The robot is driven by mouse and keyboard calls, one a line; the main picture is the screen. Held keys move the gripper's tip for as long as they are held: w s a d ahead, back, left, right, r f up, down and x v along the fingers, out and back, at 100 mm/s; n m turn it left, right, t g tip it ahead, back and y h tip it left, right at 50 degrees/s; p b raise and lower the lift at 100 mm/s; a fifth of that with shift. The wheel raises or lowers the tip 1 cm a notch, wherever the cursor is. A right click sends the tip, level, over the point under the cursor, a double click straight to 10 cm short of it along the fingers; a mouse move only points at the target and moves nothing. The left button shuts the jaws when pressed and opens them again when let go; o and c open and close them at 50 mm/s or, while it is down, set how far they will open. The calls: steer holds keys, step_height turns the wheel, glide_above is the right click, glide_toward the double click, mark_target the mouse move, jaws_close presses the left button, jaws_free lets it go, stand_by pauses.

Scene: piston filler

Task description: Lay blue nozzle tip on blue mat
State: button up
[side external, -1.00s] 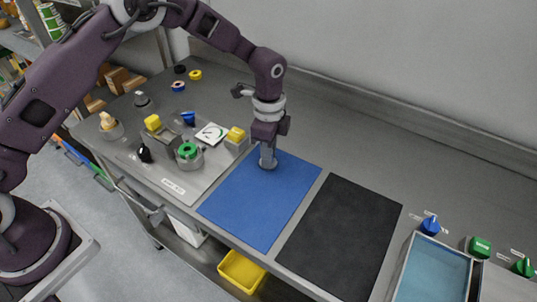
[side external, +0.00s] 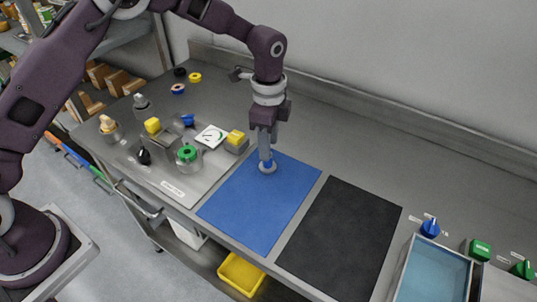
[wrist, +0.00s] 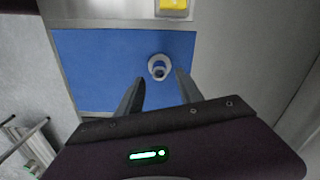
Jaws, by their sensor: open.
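The nozzle tip (side external: 267,168) rests on the blue mat (side external: 242,214), near the mat's far end. It shows a pale grey ring with some blue at its middle. In the wrist view the nozzle tip (wrist: 158,67) appears as a grey ring with a dark centre, just beyond the fingertips on the blue mat (wrist: 95,70). My gripper (side external: 265,150) is directly above it, pointing down. In the wrist view my gripper (wrist: 158,78) has its two fingers apart with nothing held between them.
A black mat (side external: 341,235) lies right of the blue one. Left stands a grey plate (side external: 175,187) with a green-topped part (side external: 187,153), a gauge (side external: 211,136) and yellow-topped blocks (side external: 236,137). A blue-floored tray (side external: 432,275) and several knobs are at the right.

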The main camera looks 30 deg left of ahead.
step_height(320, 180, up, 7)
steer(key=s+a+r+n+t, duration=0.2)
steer(key=s+a+r+n, duration=0.2)
steer(key=s+r, duration=0.4)
steer(key=s+a+r+n+t, duration=0.1)
steer(key=s+a+r+n, duration=0.35)
steer(key=s+r, duration=0.35)
steer(key=s+a+n+t, duration=0.1)
steer(key=s+n, duration=0.2)
steer(key=s, duration=0.4)
steer(key=s+a+f+n+t, duration=0.1)
steer(key=s+a+n, duration=0.1)
steer(key=s, duration=0.6)
steer(key=shift+s+a+f+n+t, duration=0.25)
steer(key=shift+a+f+n+t, duration=0.05)
steer(key=shift+n, duration=0.45)
